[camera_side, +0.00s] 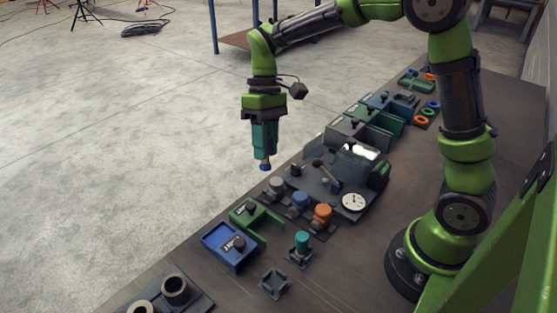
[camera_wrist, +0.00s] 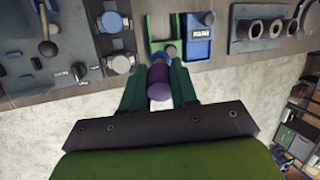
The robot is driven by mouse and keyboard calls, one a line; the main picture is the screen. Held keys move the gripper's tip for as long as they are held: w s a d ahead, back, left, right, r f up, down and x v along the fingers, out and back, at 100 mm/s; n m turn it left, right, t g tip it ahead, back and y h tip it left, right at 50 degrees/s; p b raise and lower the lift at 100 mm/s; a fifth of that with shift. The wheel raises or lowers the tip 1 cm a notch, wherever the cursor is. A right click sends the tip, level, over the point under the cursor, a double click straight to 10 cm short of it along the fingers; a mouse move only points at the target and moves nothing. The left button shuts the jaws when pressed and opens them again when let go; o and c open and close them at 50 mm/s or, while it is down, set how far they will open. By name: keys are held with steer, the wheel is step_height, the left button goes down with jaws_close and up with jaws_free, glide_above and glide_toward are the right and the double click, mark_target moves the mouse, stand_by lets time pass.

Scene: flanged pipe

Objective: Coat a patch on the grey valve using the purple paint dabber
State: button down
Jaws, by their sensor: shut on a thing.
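My gripper (camera_side: 264,148) is raised above the table's far edge, pointing down, with teal fingers. It is shut on the purple paint dabber (camera_wrist: 160,82), which shows between the fingers in the wrist view. The dabber's blue end (camera_side: 265,166) sticks out below the fingertips and touches nothing. The grey valve (camera_side: 276,186) seems to be the grey round knob at the far end of a row with a blue and an orange knob. It also shows in the wrist view (camera_wrist: 121,64), left of the dabber. I cannot make out any paint on it.
A green holder (camera_side: 252,217) and a blue tray (camera_side: 229,245) stand left of the knobs. A panel with a dial gauge (camera_side: 353,202) and levers lies to the right. A teal knob (camera_side: 302,242) stands nearer. Pipe rings (camera_side: 175,289) sit at the lower left.

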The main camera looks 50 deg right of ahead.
steer(key=d+r+m, duration=0.2)
steer(key=d, duration=0.5)
steer(key=shift+n+t, duration=0.4)
steer(key=shift+w+a+f, duration=0.4)
steer(key=shift+w+f, duration=0.3)
steer(key=shift+w, duration=0.15)
steer(key=shift+w+a+f, duration=0.35)
steer(key=shift+w+f, duration=0.35)
steer(key=shift+w, duration=0.1)
steer(key=shift+s+f, duration=0.7)
steer(key=shift+f, duration=0.5)
steer(key=shift+s+f, duration=0.65)
steer(key=shift+f, duration=0.55)
steer(key=shift+s+f, duration=0.7)
steer(key=shift+f, duration=0.5)
steer(key=w+r, duration=0.4)
steer(key=r, duration=0.4)
